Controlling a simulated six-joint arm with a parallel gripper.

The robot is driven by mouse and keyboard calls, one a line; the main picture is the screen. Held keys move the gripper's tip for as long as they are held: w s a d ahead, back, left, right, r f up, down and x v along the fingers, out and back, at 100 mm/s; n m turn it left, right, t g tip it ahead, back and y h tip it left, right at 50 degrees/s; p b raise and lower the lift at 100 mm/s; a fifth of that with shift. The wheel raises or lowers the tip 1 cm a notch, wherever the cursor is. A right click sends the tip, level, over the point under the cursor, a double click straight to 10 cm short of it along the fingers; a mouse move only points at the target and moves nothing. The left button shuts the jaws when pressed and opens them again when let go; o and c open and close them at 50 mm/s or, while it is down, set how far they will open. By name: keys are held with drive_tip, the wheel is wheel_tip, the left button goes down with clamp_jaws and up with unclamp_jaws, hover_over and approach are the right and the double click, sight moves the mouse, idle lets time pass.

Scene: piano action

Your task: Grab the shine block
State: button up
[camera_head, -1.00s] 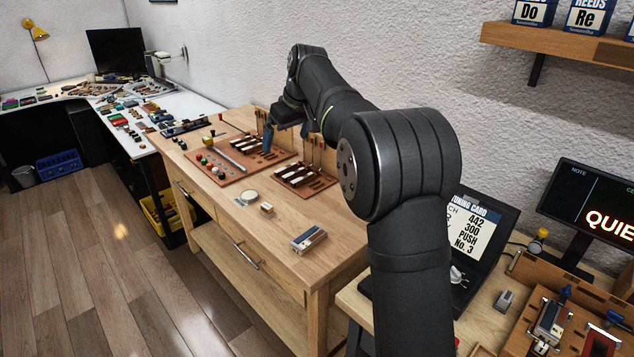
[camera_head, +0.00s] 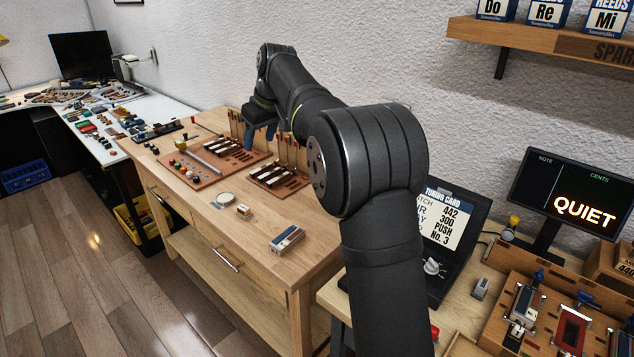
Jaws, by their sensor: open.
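A small tan block (camera_head: 244,211) lies on the wooden bench top (camera_head: 180,215), beside a round pale disc (camera_head: 226,199). It may be the shine block, but no label on it can be read. A larger grey-and-tan block (camera_head: 287,240) lies nearer the bench's front right corner. My gripper (camera_head: 261,135) points down over the back of the bench by the brown tool trays, well behind and above the small block. Its blue fingers are open and partly hidden behind my arm and the upright tools.
A brown tray (camera_head: 205,178) and a second tray (camera_head: 278,180) hold several tools, with upright tools (camera_head: 291,152) behind. The bench front is mostly clear. On the right are an open case (camera_head: 462,240), a screen reading QUIET (camera_head: 575,200) and a wooden fixture (camera_head: 497,310).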

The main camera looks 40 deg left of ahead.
drive_tip(key=n, duration=0.1)
hover_over(244, 208)
drive_tip(key=d, duration=0.2)
wheel_tip(244, 208, down, 24)
drive_tip(key=shift+r, duration=0.1)
drive_tip(key=shift+d+x, duration=0.2)
drive_tip(key=shift+x, duration=2.8)
drive_tip(key=c, duration=1)
